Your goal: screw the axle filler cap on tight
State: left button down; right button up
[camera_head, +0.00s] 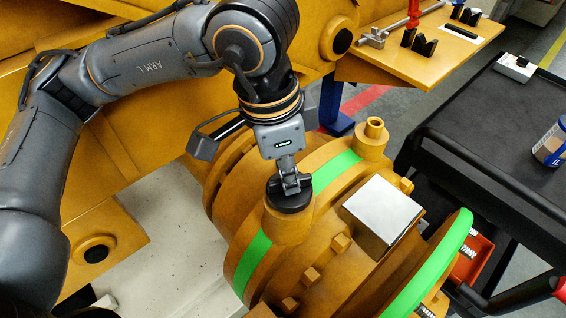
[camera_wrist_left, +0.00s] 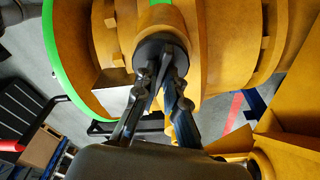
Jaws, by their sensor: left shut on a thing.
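The axle filler cap (camera_head: 288,196) is black and round and sits on top of the yellow filler neck (camera_head: 289,226) of the axle housing. It also shows in the left wrist view (camera_wrist_left: 158,43). My left gripper (camera_head: 289,184) comes down from above and is shut on the cap's raised grip. In the left wrist view its two fingers (camera_wrist_left: 160,85) reach to the cap. The cap looks level on the neck; the threads are hidden. My right gripper is in neither view.
A second yellow neck with an open top (camera_head: 374,128) stands behind on the housing. A silver block (camera_head: 383,212) sits right of the cap. A black cart (camera_head: 490,150) stands at the right. A yellow shelf (camera_head: 420,62) with tools is at the back.

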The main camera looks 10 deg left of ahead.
aim_at(276, 181)
pick_arm(q)
jog(key=c, duration=1.5)
grip_release()
jog(key=shift+w+r, duration=0.15)
jog(key=shift+r, duration=0.05)
jog(key=shift+o, duration=0.8)
jog(key=shift+f, duration=0.1)
notch_tip(276, 181, up, 12)
jog(key=a, duration=0.1)
jog(key=shift+s+a, duration=0.35)
jog(key=shift+s, duration=0.1)
jog(key=shift+f, duration=0.1)
